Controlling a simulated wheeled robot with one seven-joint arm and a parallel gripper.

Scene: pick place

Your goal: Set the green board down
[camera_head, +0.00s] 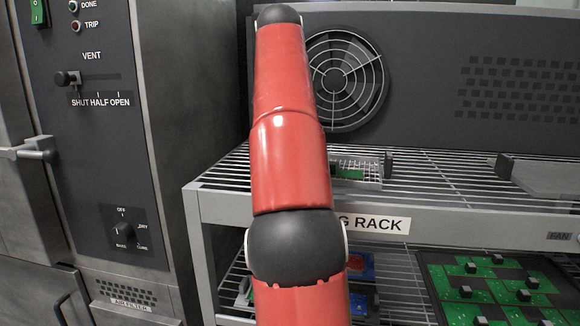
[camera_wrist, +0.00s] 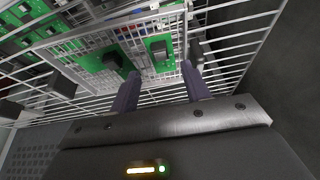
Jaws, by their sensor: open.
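A green board (camera_wrist: 150,48) with dark blocky parts lies in a wire-mesh tray (camera_wrist: 95,75) on the rack's top shelf. In the head view only a sliver of the green board (camera_head: 348,173) shows, with the mesh tray's edge beside it; my red arm hides the rest. In the wrist view my gripper (camera_wrist: 160,72) is open, its two dark fingers apart with their tips close to the board's near edge. Whether a finger touches the board I cannot tell. The gripper is hidden behind my arm in the head view.
The wire rack (camera_head: 450,172) has a flat grey plate (camera_head: 545,177) at the top right. Several green boards (camera_head: 500,285) lie on the lower shelf, with blue and red items (camera_head: 361,266) left of them. A fan panel (camera_head: 430,75) stands behind; an oven-like cabinet (camera_head: 100,165) stands left.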

